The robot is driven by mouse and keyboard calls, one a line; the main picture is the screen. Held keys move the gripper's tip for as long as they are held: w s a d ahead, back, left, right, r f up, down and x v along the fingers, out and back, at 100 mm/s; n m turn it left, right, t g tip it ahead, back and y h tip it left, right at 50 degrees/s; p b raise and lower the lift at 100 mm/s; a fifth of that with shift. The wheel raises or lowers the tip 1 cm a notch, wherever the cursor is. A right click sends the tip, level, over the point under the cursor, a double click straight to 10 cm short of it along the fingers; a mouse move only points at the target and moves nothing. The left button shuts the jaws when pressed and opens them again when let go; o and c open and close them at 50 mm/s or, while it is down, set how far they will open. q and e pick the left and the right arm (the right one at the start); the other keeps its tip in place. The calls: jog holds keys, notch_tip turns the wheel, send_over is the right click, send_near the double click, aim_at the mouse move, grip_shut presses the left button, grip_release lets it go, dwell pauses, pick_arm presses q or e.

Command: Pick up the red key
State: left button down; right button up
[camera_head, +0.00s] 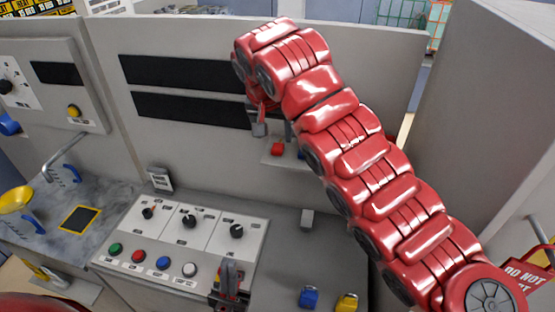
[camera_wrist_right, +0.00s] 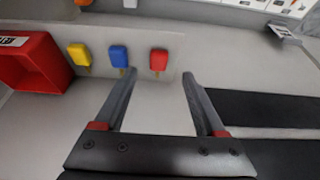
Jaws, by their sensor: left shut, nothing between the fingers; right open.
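The red key (camera_head: 277,148) sits on a small pale panel (camera_head: 272,161) on the grey wall, beside a blue key. In the right wrist view the red key (camera_wrist_right: 158,61) is the rightmost of a row, with the blue key (camera_wrist_right: 118,57) and a yellow key (camera_wrist_right: 79,55) to its left. My right gripper (camera_head: 273,130) is open, close to the red key. In the right wrist view its fingertips (camera_wrist_right: 160,74) frame the red key with nothing held; contact cannot be told. My left gripper (camera_head: 229,268) is shut and empty above the control panel's front.
The control panel (camera_head: 180,240) with knobs and coloured buttons lies at the lower left. Blue (camera_head: 309,297) and yellow (camera_head: 347,302) pieces are at the bottom. A red box (camera_wrist_right: 35,63) stands left of the keys in the right wrist view. Dark slots (camera_head: 190,110) line the wall.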

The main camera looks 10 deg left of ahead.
aim_at(277, 148)
jog(key=shift+w+f, duration=0.15)
jog(key=shift+f, duration=0.2)
jog(key=p+x, duration=0.3)
jog(key=x, duration=0.1)
jog(key=shift+w+d+f+p, duration=0.1)
jog(key=shift+w+d+p, duration=0.1)
jog(key=shift+p, duration=0.1)
jog(key=shift+w+a+f, duration=0.1)
jog(key=shift+w+f, duration=0.05)
jog(key=shift+f, duration=0.35)
grip_shut()
